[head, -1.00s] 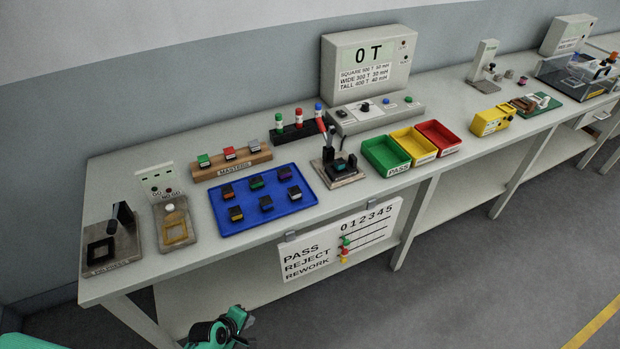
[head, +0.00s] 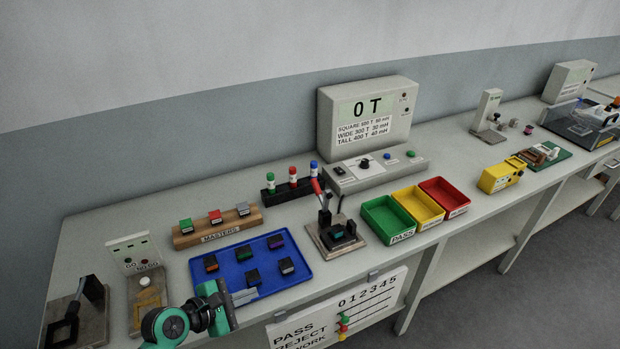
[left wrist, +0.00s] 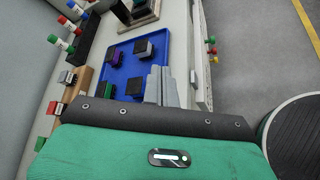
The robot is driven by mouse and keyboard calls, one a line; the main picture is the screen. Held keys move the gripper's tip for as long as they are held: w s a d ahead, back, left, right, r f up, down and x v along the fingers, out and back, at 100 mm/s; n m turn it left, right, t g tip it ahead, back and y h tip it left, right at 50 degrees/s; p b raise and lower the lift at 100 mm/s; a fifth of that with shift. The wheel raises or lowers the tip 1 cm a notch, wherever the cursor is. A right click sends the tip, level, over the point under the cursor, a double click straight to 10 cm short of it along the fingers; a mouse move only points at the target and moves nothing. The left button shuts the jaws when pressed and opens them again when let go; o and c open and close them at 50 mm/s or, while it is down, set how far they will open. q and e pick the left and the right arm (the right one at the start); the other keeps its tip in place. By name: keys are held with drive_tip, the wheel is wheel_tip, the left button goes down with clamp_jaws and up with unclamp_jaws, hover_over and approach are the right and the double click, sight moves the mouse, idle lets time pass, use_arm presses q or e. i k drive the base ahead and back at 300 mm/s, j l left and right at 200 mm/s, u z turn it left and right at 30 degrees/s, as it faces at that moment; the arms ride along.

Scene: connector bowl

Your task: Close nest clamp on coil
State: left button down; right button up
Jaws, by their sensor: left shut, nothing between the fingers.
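The clamp nest (head: 334,240) stands on the bench right of the blue tray. Its red-tipped lever (head: 317,187) stands up, tilted slightly back. A dark coil (head: 338,232) with a teal face sits in the nest; whether the clamp touches it is too small to tell. My left gripper (head: 246,296) is by the front edge of the blue tray, left of the nest and apart from it. Its fingers are together and empty; they also show in the left wrist view (left wrist: 161,86). The nest's base shows at that view's top (left wrist: 138,15). My right gripper is out of view.
The blue tray (head: 300,278) holds several coils. Green (head: 385,222), yellow and red bins stand right of the nest, close by. A meter box (head: 368,120) and marker rack (head: 290,188) stand behind it. A tally board (head: 345,305) hangs at the bench's front.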

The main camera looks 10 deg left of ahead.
sight(324, 203)
drive_tip(key=i, duration=1.1)
